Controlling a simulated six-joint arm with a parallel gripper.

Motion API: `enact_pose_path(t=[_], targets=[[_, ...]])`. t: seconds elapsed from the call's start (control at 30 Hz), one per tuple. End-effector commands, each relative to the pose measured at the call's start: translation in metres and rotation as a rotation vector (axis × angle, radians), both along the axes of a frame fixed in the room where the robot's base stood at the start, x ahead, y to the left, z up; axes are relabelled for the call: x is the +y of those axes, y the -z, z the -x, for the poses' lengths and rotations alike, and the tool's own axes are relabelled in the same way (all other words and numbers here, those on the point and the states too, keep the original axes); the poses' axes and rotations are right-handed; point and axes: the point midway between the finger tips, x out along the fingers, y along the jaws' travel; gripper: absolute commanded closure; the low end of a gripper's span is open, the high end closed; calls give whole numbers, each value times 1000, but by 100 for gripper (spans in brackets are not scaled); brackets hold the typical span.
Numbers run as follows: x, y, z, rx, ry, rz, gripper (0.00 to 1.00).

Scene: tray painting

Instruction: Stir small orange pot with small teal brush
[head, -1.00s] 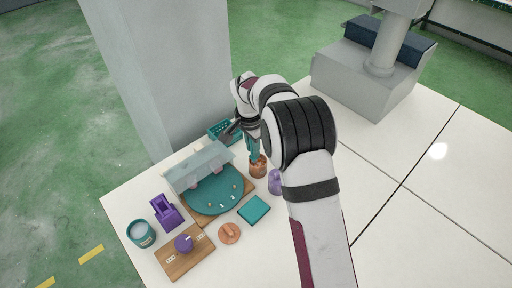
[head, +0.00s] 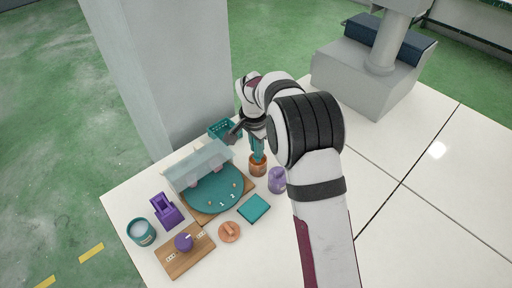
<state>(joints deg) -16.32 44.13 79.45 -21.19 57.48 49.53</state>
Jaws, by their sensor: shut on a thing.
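The small orange pot (head: 258,168) stands on the white table, to the right of the round teal board. The small teal brush (head: 257,148) is upright, its lower end at the pot's mouth and seemingly inside it. My gripper (head: 255,133) is above the pot, shut on the brush's upper part. The arm and gripper partly hide the brush's top, and the bristles cannot be seen.
A purple pot (head: 277,180) stands close to the right of the orange pot. A teal basket (head: 222,130) is behind. A round teal board (head: 212,190) with a grey hood lies left. A teal square block (head: 254,208) and an orange lid (head: 229,232) lie in front.

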Motion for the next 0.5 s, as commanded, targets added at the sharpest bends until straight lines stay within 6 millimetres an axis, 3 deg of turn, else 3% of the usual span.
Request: enact_pose_path(t=[0.3,0.5], targets=[[1,-1,-1,0,0,0,100],[2,-22,2,-2,0,-1,100]])
